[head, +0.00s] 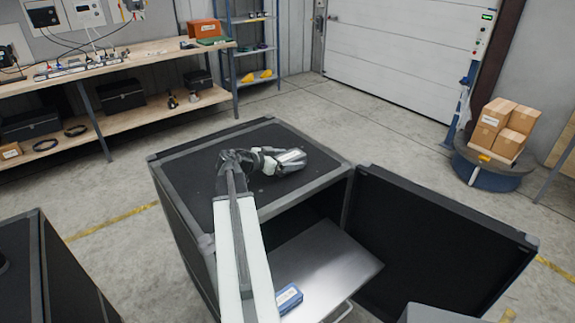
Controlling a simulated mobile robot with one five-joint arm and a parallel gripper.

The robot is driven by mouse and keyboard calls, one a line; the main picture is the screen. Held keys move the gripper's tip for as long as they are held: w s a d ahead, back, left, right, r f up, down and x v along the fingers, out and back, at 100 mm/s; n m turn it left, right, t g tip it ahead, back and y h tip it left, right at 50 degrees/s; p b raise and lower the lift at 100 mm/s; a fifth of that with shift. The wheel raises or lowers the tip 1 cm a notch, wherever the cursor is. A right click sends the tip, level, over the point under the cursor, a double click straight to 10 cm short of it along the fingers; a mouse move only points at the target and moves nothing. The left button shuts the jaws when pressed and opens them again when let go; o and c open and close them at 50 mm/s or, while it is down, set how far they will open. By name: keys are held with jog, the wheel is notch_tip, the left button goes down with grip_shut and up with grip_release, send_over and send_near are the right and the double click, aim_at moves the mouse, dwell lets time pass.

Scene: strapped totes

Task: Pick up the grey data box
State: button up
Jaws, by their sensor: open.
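I cannot surely identify the grey data box. A plain grey block (436,314) shows at the bottom edge, cut off by the frame, and I cannot tell what it is. A small blue and white box (289,299) lies on the metal shelf of the black case, partly hidden by my arm. My gripper (298,158) is over the top of the black case, pointing right; it is open, with nothing seen between its fingers.
The black case (310,150) has its door (430,240) swung open to the right and its metal shelf (325,262) pulled out. Another dark case (30,260) stands at left. Cartons (500,130) sit on a round blue stand. Concrete floor is free behind.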

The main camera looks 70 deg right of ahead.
aim_at(288, 156)
grip_shut()
notch_tip(288, 156, up, 10)
jog(key=p, duration=1)
jog(key=shift+r, duration=0.15)
